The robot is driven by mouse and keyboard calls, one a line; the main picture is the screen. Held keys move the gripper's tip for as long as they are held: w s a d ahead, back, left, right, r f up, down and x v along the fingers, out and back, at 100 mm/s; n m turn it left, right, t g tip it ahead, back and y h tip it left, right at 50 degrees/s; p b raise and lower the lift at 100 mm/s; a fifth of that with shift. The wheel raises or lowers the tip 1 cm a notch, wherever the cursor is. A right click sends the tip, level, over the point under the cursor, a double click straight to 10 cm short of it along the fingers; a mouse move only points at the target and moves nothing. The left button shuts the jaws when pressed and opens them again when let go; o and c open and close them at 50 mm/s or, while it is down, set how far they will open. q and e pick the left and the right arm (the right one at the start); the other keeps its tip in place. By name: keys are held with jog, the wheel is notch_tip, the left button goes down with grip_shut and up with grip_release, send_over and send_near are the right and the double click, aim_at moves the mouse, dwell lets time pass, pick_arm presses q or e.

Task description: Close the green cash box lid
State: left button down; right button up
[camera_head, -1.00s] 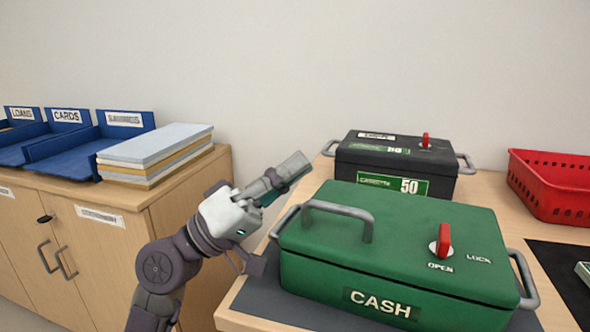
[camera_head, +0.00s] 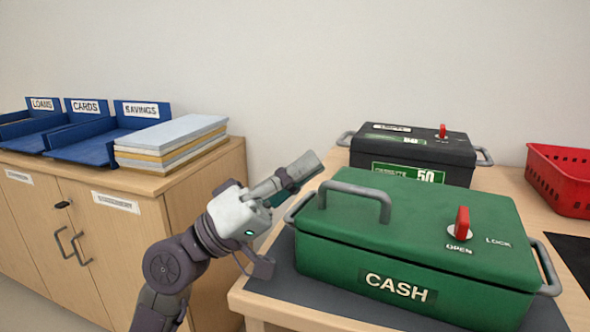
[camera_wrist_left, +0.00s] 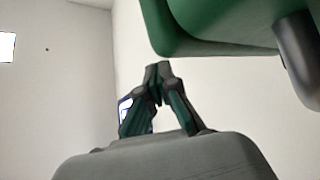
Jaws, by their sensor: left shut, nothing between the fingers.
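The green cash box (camera_head: 330,254) stands on a dark mat on the counter, with its lid (camera_head: 425,215) down on the body as far as I can see. A grey handle (camera_head: 357,190) stands on the lid, and the red knob (camera_head: 462,223) points up near the OPEN label. My left gripper (camera_head: 312,164) is shut and empty, in the air to the left of the box and near its back left corner. In the left wrist view the shut fingers (camera_wrist_left: 158,75) show below the green box edge (camera_wrist_left: 215,40), apart from it in the picture. My right gripper is out of view.
A black box (camera_head: 412,152) with a red knob stands behind the cash box. A red basket (camera_head: 560,178) is at the far right. A wooden cabinet (camera_head: 110,240) at left carries blue trays (camera_head: 90,150) and stacked folders (camera_head: 172,140).

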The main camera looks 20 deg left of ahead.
pick_arm(q)
jog(key=s+a, duration=0.6)
jog(key=a, duration=0.5)
jog(key=shift+s+a+f, duration=0.15)
jog(key=shift+s+f, duration=0.1)
jog(key=shift+f, duration=0.05)
